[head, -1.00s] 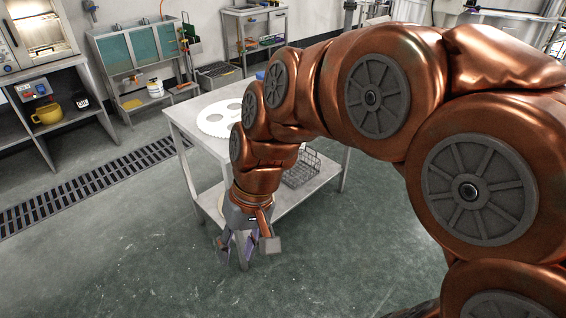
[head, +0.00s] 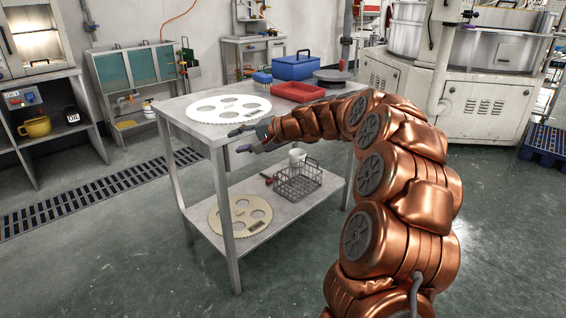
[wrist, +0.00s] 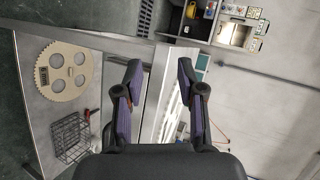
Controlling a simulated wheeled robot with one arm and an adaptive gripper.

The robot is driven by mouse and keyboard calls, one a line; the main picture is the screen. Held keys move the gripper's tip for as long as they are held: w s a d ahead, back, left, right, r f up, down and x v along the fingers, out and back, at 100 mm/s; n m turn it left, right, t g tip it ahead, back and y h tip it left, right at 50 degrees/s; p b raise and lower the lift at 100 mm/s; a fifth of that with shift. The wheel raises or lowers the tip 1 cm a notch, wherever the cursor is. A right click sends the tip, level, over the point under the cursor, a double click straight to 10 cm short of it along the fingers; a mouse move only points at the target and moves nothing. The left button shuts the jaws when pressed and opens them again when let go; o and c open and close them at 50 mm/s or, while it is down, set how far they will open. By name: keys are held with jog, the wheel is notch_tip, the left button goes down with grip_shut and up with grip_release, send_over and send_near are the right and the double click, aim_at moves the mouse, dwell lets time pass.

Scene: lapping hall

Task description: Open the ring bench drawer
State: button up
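The bench (head: 185,118) is a grey metal table with a lower shelf. A white toothed disc with round holes (head: 228,109) lies on its top. My gripper (head: 240,140) is at the bench's front edge, just below top height, pointing left. In the wrist view my gripper (wrist: 158,66) is open, with nothing held between its two purple-padded fingers. The bench edge (wrist: 152,92) runs between the fingers in that view; I cannot tell whether they touch it. I cannot make out a drawer front or handle; my arm hides part of the bench front.
A red tray (head: 298,91), a blue box (head: 296,67) and a dark round plate (head: 331,76) stand on the bench top. The floor in front is clear.

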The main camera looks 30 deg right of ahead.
jog(key=w+d+f+m+t+h+b, duration=0.25)
jog(key=d+f+b, duration=0.2)
jog(key=d, duration=0.65)
jog(key=w+d+f+m+t+h+b, duration=0.25)
jog(key=d+f, duration=0.35)
jog(key=d, duration=0.5)
jog(key=shift+y, duration=0.4)
jog(key=shift+b+x, duration=1.25)
jog(key=shift+x, duration=2.2)
jog(key=shift+d+r, duration=0.1)
grip_shut()
